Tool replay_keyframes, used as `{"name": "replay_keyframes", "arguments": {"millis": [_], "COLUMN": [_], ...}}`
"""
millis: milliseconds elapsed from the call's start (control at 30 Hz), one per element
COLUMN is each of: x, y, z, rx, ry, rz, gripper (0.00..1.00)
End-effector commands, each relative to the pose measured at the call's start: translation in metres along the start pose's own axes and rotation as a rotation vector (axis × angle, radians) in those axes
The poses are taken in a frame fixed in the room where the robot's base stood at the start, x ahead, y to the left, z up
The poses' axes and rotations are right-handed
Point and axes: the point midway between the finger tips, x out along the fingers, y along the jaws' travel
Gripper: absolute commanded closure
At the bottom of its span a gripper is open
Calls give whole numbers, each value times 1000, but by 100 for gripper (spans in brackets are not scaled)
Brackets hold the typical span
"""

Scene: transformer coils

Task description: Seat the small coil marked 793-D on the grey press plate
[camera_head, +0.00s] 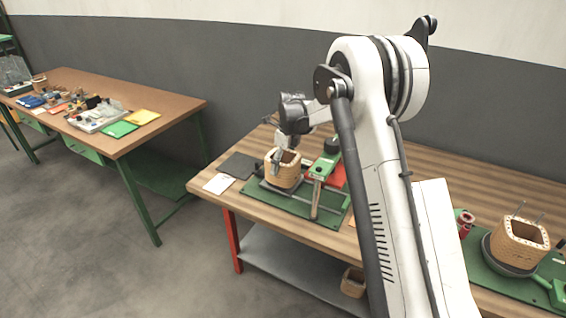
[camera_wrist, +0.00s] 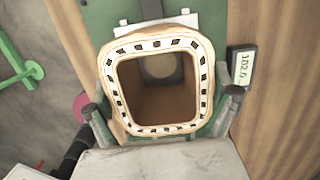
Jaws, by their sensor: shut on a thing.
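A small tan square coil (camera_head: 284,172) with a hollow middle is at my gripper (camera_head: 279,161), over the green press base (camera_head: 322,209). In the wrist view the coil (camera_wrist: 107,75) shows its top rim with dark marks all around. The marking 793-D is not readable.
A dark mat (camera_head: 238,165) and white card (camera_head: 219,184) lie left. A larger coil (camera_head: 521,243) stands far right. A display (camera_wrist: 243,68) reads about 102.0.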

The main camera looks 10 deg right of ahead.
Motion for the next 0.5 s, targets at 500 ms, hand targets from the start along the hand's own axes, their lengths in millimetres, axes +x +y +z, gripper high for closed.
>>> {"name": "replay_keyframes", "arguments": {"millis": [500], "x": [8], "y": [0], "z": [-1], "rx": [0], "ry": [0], "rz": [0], "gripper": [55]}}
